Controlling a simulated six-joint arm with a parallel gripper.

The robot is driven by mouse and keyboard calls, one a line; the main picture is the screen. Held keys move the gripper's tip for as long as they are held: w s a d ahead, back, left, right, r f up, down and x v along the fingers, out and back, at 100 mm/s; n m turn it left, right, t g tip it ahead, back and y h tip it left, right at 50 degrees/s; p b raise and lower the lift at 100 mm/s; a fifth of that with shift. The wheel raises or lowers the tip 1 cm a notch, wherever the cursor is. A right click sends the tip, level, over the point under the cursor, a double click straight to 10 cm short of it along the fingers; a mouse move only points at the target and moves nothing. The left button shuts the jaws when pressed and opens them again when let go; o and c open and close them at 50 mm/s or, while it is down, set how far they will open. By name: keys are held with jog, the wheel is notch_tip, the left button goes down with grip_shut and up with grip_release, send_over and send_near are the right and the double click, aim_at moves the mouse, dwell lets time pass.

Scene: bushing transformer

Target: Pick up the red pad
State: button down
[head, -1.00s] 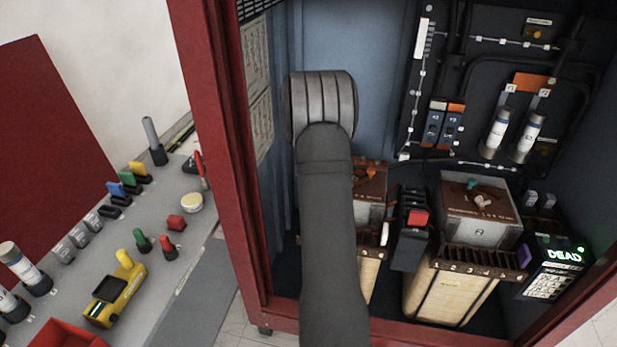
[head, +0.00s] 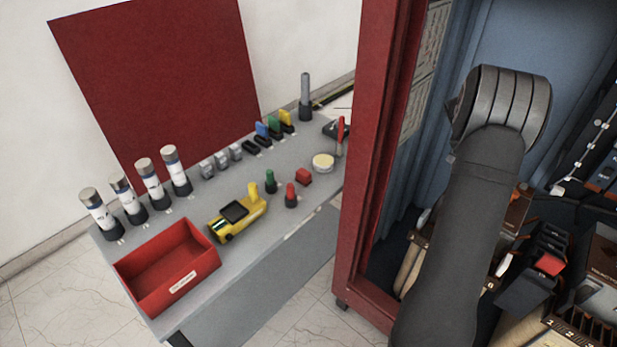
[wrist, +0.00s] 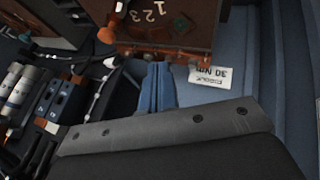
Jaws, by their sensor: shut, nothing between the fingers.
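A small red block (head: 303,177), the likeliest red pad, lies on the grey bench left of the cabinet, between a red-topped peg (head: 291,195) and a round pale tin (head: 323,162). My arm reaches into the cabinet in the head view and hides my gripper there. In the wrist view, the narrow fingers of my gripper (wrist: 160,68) are together and empty, beside a brown-topped transformer part (wrist: 165,30) numbered 1, 2, 3. My gripper is well apart from the red block.
The red cabinet post (head: 372,150) stands between my arm and the bench. The bench also holds a red bin (head: 205,258), a yellow tester (head: 237,219), several white cylinders (head: 148,177), a green peg (head: 270,182) and coloured tabs (head: 273,124).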

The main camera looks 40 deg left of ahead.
dwell(0.4)
jog(key=c, duration=1)
grip_release()
jog(key=shift+o, duration=0.2)
